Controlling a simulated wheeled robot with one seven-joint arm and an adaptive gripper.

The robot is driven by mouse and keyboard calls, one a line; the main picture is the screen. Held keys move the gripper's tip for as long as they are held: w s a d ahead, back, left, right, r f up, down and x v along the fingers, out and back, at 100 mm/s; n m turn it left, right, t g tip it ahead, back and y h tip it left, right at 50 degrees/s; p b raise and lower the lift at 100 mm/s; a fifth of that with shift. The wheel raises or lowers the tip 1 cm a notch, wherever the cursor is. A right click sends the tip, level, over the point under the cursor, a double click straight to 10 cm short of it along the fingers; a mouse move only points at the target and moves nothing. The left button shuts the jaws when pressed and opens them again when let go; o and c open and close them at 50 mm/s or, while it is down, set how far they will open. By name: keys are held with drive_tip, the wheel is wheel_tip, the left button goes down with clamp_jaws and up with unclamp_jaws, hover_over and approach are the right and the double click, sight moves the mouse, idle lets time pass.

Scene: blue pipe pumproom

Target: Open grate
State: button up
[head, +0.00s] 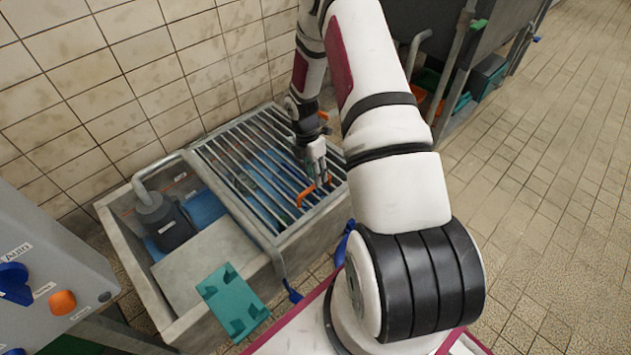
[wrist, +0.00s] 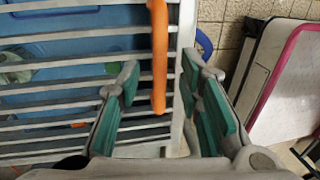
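The grate (head: 225,175) is a metal frame of parallel bars lying flat over the right part of a sump. An orange handle (head: 305,198) stands on it near its right side. In the wrist view, the grate bars (wrist: 60,122) fill the left half and the orange handle (wrist: 158,60) runs up the middle. My gripper (head: 319,178) is above the grate, close to the handle. The wrist view shows my gripper (wrist: 160,78) open, its teal-padded fingers apart on either side of the handle's line. Whether a pad touches the handle cannot be told.
A dark pump (head: 165,222) with a grey pipe stands in the open left part of the sump. A teal block (head: 232,300) sits at the front. A control box (head: 40,285) is at left. Tiled wall is behind; a metal bench stands upper right. Floor at right is clear.

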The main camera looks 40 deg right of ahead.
drive_tip(key=shift+s+f, duration=0.2)
drive_tip(key=shift+f, duration=0.85)
clamp_jaws()
